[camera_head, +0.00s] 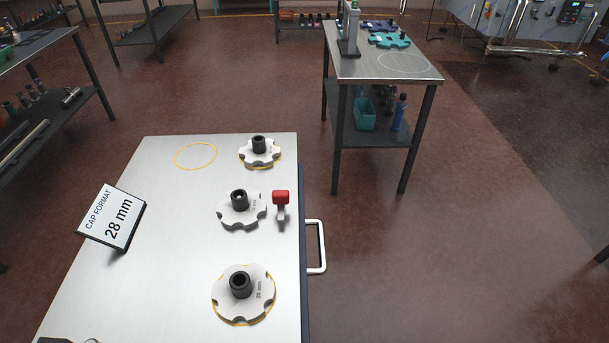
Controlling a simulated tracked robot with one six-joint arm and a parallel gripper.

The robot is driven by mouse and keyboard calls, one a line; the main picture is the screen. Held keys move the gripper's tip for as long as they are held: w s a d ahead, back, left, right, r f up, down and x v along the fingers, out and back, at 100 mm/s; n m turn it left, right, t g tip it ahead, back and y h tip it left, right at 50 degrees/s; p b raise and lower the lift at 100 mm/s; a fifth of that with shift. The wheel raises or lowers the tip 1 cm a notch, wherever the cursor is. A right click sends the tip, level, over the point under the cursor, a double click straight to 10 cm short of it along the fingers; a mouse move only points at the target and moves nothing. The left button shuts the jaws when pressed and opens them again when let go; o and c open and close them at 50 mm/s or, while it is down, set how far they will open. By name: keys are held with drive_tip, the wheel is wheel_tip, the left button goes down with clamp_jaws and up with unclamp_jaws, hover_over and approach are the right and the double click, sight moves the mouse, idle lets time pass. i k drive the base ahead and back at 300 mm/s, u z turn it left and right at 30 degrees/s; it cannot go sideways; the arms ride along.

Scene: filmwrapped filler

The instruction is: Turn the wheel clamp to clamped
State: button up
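A small lever with a red grip (281,197) and a grey metal stem stands near the right edge of the steel cart top (170,270). It looks like a clamp lever, but no label or marking shows which position it is in. It stands just right of the middle star wheel (233,217), a pale notched disc with a black hub. Two similar star wheels lie on the same top, one farther back (268,159) and one nearer (255,308). The near one is marked 28 mm. My gripper is not in view.
A sign reading "CAP FORMAT 28 mm" (112,217) stands at the cart's left. A white handle (322,247) sticks out on the right. An empty yellow ring (195,156) marks the back left. A side table (350,68) stands behind right. Floor right of the cart is clear.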

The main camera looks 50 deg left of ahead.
sight(280, 197)
drive_tip(key=i, duration=2.35)
drive_tip(key=u, duration=3.35)
